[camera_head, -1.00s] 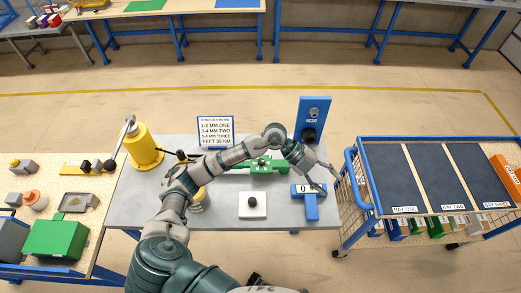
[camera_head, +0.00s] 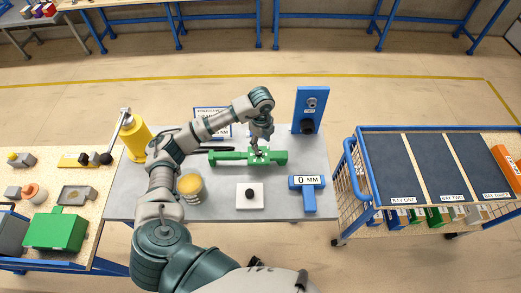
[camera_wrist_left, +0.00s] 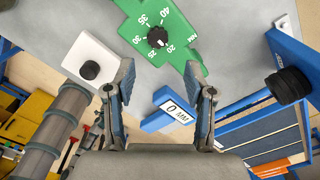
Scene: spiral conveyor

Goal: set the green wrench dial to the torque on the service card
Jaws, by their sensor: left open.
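The green wrench (camera_head: 230,157) lies on the grey table. In the left wrist view its green plate (camera_wrist_left: 128,8) carries a scale with 20, 30, 35 and 40 readable. Its black dial knob (camera_wrist_left: 157,37) has a white pointer that appears to face the 20. My left gripper (camera_head: 259,147) is over the dial in the head view. In the left wrist view the fingers (camera_wrist_left: 160,82) are apart with nothing between them, short of the knob. The service card (camera_head: 213,112) is mostly hidden behind my left arm; the earlier head frame shows "FEET 35 NM" on it. My right gripper is not in view.
A blue gauge (camera_head: 309,199) reading 0 MM and a white block with a black knob (camera_head: 250,196) sit in front. A blue upright stand (camera_head: 311,100) is behind right. A yellow cylinder (camera_head: 137,138) stands left. A cart (camera_head: 348,135) is at the right.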

